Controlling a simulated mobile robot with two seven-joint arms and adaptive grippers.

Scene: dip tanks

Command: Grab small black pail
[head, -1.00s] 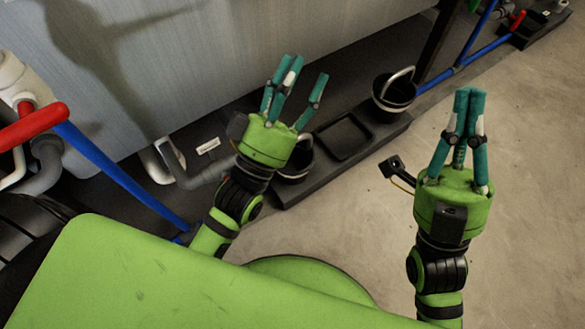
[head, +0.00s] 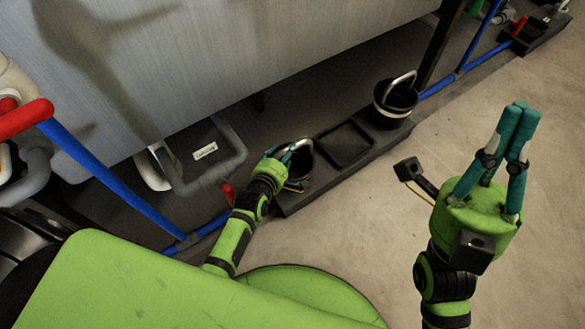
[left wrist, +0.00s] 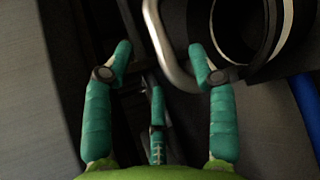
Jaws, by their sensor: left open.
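A small black pail (head: 304,163) with a pale band and a silver handle stands at the near end of a dark floor tray. My left gripper (head: 283,154) is beside it at its handle and partly covers it. In the left wrist view, the left gripper (left wrist: 160,58) is open, and the silver handle (left wrist: 166,45) runs between its fingertips, closer to the right finger. The black pail (left wrist: 246,28) is at upper right there, cut off by the frame. A second black pail (head: 396,105) stands at the tray's far end. My right gripper (head: 521,113) is raised at right, its fingertips together, empty.
The dark tray (head: 287,208) has an empty square recess (head: 346,144) between the pails. A grey tank wall (head: 240,50) rises behind. Grey pipe (head: 212,178) and blue pipe (head: 115,182) lie left. Concrete floor (head: 370,215) is clear in front.

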